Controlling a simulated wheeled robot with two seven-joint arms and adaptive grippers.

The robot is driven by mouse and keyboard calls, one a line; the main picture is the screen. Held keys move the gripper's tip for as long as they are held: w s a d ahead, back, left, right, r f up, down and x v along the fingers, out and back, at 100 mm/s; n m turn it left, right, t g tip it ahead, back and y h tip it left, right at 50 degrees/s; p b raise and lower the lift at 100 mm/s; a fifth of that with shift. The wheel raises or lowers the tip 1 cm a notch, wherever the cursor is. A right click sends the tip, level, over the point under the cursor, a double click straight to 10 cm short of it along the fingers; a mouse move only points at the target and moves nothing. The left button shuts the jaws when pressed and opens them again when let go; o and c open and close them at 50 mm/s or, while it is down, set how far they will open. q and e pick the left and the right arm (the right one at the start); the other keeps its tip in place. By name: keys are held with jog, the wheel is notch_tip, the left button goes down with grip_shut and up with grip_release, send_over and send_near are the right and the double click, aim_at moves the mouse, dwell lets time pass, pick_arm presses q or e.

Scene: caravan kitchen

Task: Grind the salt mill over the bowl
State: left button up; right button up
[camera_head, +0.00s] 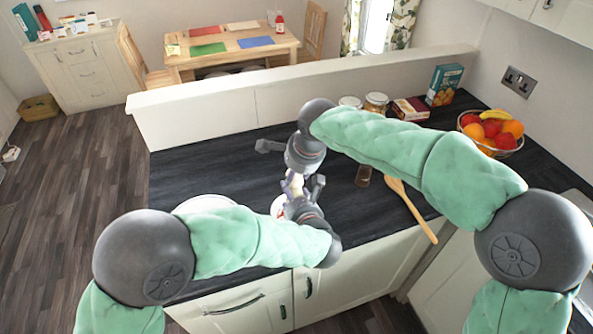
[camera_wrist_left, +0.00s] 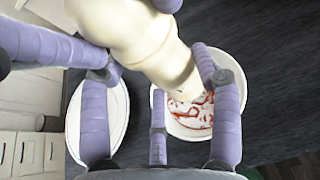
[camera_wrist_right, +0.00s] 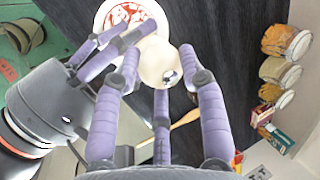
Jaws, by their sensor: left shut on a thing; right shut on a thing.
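The cream salt mill (camera_wrist_left: 150,40) is tilted in the left wrist view, its lower end over the white bowl (camera_wrist_left: 236,72) with red markings inside. My left gripper (camera_head: 294,200) is shut on the mill's body. My right gripper (camera_head: 296,176) is shut on the mill's rounded top (camera_wrist_right: 157,62), above the left one. In the head view the arms and grippers hide most of the mill and bowl. The bowl also shows beyond the fingers in the right wrist view (camera_wrist_right: 104,14).
A white plate (camera_head: 205,202) lies left of the bowl. Jars (camera_head: 376,102), boxes (camera_head: 445,84) and a fruit bowl (camera_head: 491,133) stand at the back right. The counter's back left is clear.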

jog(key=shift+d+m, duration=0.2)
jog(key=shift+m, duration=0.1)
jog(key=o, duration=1.1)
jog(key=shift+a, duration=0.1)
jog(key=shift+o, duration=0.2)
jog(key=shift+r, duration=0.15)
jog(key=v, duration=0.7)
jog(key=shift+s+r, duration=0.2)
jog(key=shift+r, duration=0.15)
notch_tip(320, 180, up, 7)
